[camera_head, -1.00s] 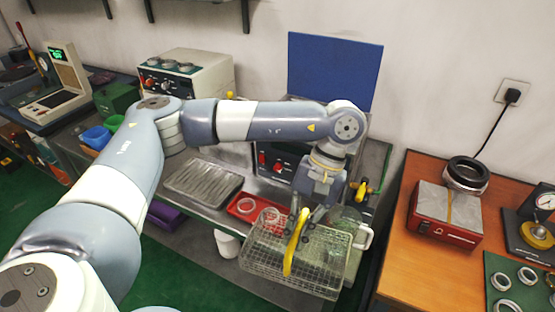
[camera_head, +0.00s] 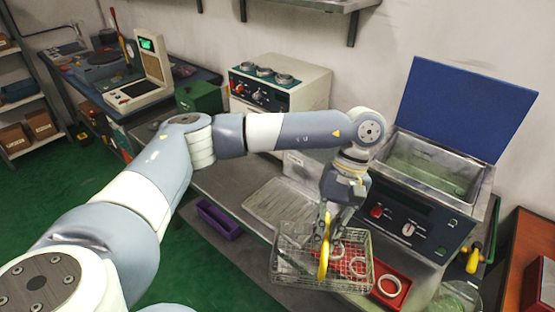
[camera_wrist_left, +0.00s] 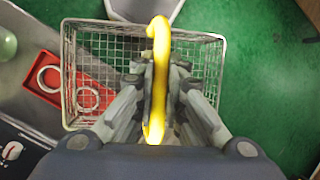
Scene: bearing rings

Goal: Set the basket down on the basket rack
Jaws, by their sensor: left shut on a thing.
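The wire basket (camera_head: 287,262) hangs from its yellow handle (camera_head: 324,258), which my left gripper (camera_head: 328,222) is shut on. The basket is above the bench's front edge, overlapping the red tray in the head view; its exact height is unclear. In the left wrist view the basket (camera_wrist_left: 84,42) is roughly level, with the yellow handle (camera_wrist_left: 158,75) between the fingers. I see no parts clearly inside it. A flat ribbed grey metal tray (camera_head: 272,203) lies on the bench behind and left of the basket; it may be the basket rack. My right gripper is out of view.
A red tray (camera_head: 403,294) with pale rings lies under and right of the basket. An open-lidded bath (camera_head: 430,180) stands behind right. A knobbed white unit (camera_head: 280,85) and a green box (camera_head: 199,96) stand further left.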

